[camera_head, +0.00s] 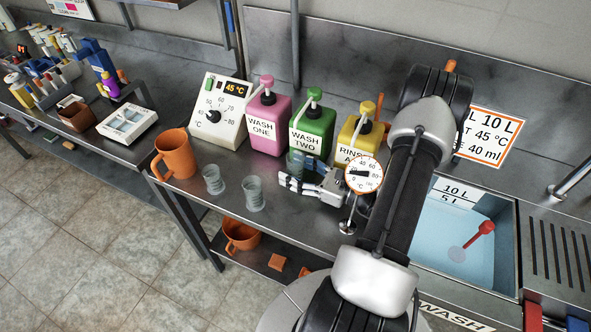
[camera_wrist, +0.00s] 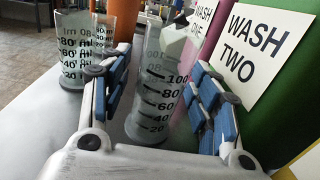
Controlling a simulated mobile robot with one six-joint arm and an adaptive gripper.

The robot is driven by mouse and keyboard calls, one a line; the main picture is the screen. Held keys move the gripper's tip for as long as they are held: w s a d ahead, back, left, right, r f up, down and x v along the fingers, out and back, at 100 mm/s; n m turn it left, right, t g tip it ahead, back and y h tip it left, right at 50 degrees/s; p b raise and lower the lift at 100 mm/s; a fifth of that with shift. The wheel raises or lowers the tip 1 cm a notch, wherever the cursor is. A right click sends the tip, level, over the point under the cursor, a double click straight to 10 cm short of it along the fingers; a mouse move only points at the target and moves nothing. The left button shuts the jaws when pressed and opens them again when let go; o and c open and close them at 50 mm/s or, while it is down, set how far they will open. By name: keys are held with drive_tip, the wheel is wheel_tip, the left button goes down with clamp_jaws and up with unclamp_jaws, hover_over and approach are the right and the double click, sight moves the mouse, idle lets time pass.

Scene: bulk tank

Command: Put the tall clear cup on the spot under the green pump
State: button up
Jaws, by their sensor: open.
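The tall clear cup (camera_wrist: 158,100), marked up to 100, stands upright between the spread fingers of my gripper (camera_wrist: 160,112). In the head view this cup (camera_head: 294,162) shows just in front of the green pump bottle labelled WASH TWO (camera_head: 313,127), partly hidden by my gripper (camera_head: 287,182). The gripper is open, with blue pads on both sides of the cup; whether a pad touches it I cannot tell. The spot under the green pump is hidden. Two other clear cups (camera_head: 213,179) (camera_head: 253,194) stand apart to the left.
A pink WASH ONE bottle (camera_head: 268,125) and a yellow RINSE bottle (camera_head: 359,137) flank the green one. A round dial thermometer (camera_head: 363,173) stands right of the gripper. An orange jug (camera_head: 175,155) is at left, a water-filled sink (camera_head: 450,235) at right.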

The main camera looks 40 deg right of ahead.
drive_tip(key=p+v, duration=0.2)
drive_tip(key=v, duration=1)
drive_tip(key=shift+r+p, duration=0.1)
drive_tip(key=shift+p, duration=0.3)
